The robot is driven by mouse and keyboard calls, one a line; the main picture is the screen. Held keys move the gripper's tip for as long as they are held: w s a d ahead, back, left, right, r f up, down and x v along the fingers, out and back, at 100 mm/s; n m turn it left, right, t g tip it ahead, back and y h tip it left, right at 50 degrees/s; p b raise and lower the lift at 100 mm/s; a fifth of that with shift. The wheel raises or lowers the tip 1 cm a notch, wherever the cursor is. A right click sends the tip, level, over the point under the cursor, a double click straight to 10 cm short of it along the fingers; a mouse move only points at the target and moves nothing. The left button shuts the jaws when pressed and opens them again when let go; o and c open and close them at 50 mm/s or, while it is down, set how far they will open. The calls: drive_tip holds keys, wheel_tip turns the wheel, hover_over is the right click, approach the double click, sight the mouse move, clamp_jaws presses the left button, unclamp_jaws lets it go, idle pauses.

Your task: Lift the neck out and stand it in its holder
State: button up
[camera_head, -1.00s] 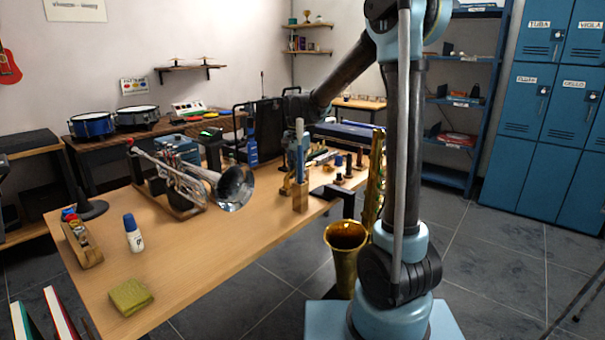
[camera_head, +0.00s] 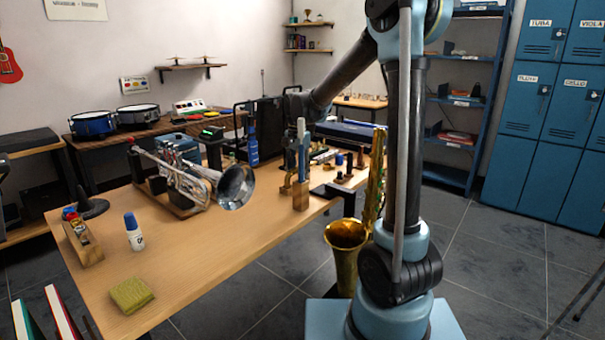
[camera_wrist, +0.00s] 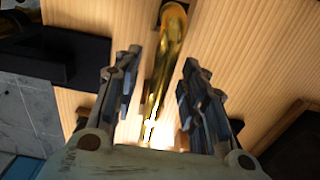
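The neck, a slim curved brass tube (camera_wrist: 170,40), shows in the wrist view above the pale wooden table. Its far end is at a small dark patch; its near end is lost in bright glare. My gripper (camera_wrist: 161,57) is open, with one finger on each side of the neck and a visible gap to each. Whether the neck is below or level with the fingertips is unclear. I cannot tell which piece is the neck's holder.
A trumpet (camera_head: 190,180) rests on a stand left of the block. A brass saxophone (camera_head: 346,245) stands at the table's right edge. A black bracket (camera_wrist: 55,55) lies near that edge. The front of the table (camera_head: 190,255) is mostly clear.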

wheel_tip(320, 180, up, 12)
idle(0.6)
